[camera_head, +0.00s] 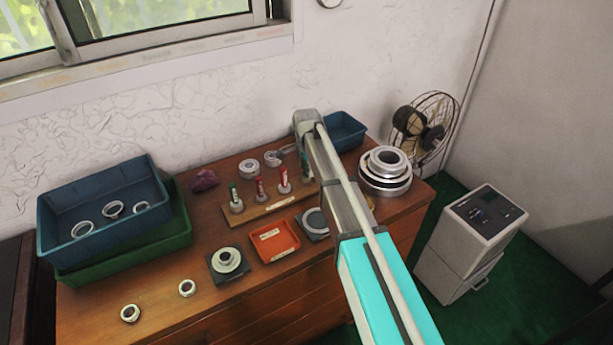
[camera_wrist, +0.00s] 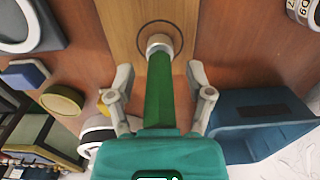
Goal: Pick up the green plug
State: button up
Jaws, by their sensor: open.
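A green plug (camera_wrist: 159,90) stands on a wooden board (camera_wrist: 208,30), its pale collar at the board and its green handle pointing towards my wrist. My gripper (camera_wrist: 159,72) is open, with one finger on each side of the handle and a visible gap to both. In the head view a green plug (camera_head: 304,166) shows at the right end of the board (camera_head: 262,211), partly beside my arm. My fingers are hidden behind my arm in the head view.
A blue bin (camera_head: 345,131) and stacked metal rings (camera_head: 385,172) lie right of the board. An orange tray (camera_head: 274,241) and dark ring plates (camera_head: 227,260) lie in front. Blue and green bins (camera_head: 105,210) stand at the left. The front-left table top is mostly clear.

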dwell(0.3)
grip_shut()
jog(key=shift+r, duration=0.2)
dwell(0.4)
notch_tip(320, 180, up, 2)
jog(key=shift+r+p, duration=0.1)
jog(key=shift+p, duration=1.15)
jog(key=s+d+r+p, duration=0.4)
jog(key=s+r+p, duration=0.6)
jog(key=s, duration=0.3)
jog(key=shift+s+r, duration=0.15)
jog(key=shift+r, duration=0.05)
jog(key=shift+d, duration=0.1)
